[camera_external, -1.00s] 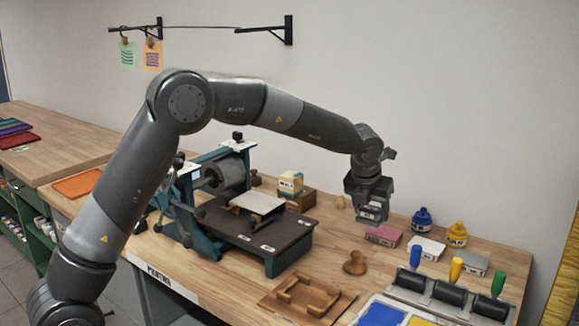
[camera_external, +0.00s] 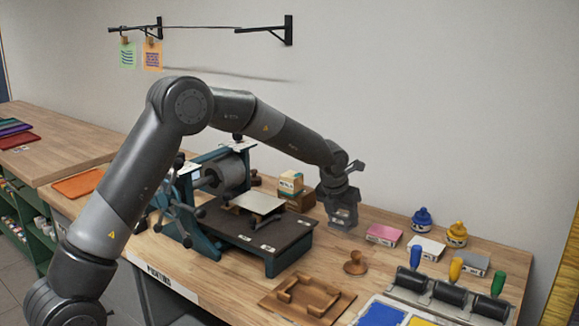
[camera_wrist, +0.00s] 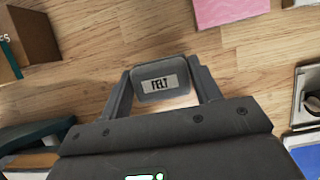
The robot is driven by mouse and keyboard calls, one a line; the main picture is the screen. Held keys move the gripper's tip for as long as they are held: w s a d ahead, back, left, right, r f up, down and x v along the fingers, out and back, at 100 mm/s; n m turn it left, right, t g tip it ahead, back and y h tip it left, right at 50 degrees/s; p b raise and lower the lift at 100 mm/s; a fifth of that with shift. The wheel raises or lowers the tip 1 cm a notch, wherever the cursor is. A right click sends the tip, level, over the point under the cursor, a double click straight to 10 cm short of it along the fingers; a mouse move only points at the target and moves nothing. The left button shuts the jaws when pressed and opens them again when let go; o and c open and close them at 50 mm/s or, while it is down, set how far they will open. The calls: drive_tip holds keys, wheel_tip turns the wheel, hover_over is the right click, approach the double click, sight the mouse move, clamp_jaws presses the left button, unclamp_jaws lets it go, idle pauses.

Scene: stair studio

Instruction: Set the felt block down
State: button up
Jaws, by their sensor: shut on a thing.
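My gripper (camera_external: 341,212) is over the back of the wooden workbench, between the printing press and the pink block. In the wrist view my gripper (camera_wrist: 162,92) is shut on the felt block (camera_wrist: 160,84), a grey block with rounded corners and a pale label reading FELT. The block sits between both fingers.
The press (camera_external: 257,232) stands left, with stacked boxes (camera_external: 291,184) behind it. The pink block (camera_external: 384,234) lies right of my gripper. A wooden knob (camera_external: 355,264) stands in front. Ink jars (camera_external: 422,219) and rollers (camera_external: 441,290) are farther right. Bare wood surrounds the felt block.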

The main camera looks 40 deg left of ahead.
sight(341, 228)
drive_tip(key=shift+f, duration=2.05)
drive_tip(key=shift+f, duration=0.1)
drive_tip(key=o, duration=1)
